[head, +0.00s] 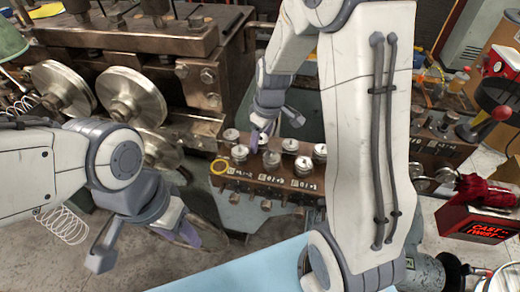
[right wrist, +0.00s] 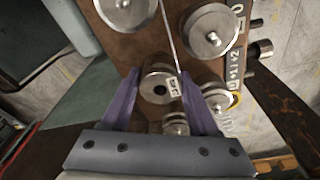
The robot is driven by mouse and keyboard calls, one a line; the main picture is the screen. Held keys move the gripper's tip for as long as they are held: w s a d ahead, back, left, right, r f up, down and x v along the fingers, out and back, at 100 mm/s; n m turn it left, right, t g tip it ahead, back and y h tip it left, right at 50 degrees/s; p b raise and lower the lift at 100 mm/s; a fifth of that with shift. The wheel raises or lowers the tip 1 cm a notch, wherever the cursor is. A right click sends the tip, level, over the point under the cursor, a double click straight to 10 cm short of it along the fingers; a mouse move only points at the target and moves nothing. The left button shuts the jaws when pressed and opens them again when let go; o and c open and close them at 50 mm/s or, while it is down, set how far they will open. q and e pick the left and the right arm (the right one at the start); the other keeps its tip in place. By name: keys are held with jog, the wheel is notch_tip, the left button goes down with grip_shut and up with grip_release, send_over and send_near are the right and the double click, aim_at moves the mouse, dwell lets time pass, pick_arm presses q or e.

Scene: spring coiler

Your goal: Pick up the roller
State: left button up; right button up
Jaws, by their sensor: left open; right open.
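Several silver, knob-topped rollers stand on a brown metal block (head: 262,185) in the head view. My right gripper (head: 272,128) is above the block's back row, fingers pointing down. In the right wrist view, a roller (right wrist: 160,85) with a dark centre hole and a small white label lies between the open purple fingers of my right gripper (right wrist: 160,95). I see no clear grip on it; contact cannot be told. My left gripper (head: 145,245) is open and empty at the lower left, away from the block.
Large steel wheels (head: 130,97) of the coiling machine stand at the left. A wire spring (head: 64,224) is by my left arm. A red-lettered display box (head: 488,229) and a red-and-black device (head: 497,95) are at the right.

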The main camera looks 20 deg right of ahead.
jog(key=shift+f, duration=0.2)
grip_shut()
jog(key=shift+r, duration=0.1)
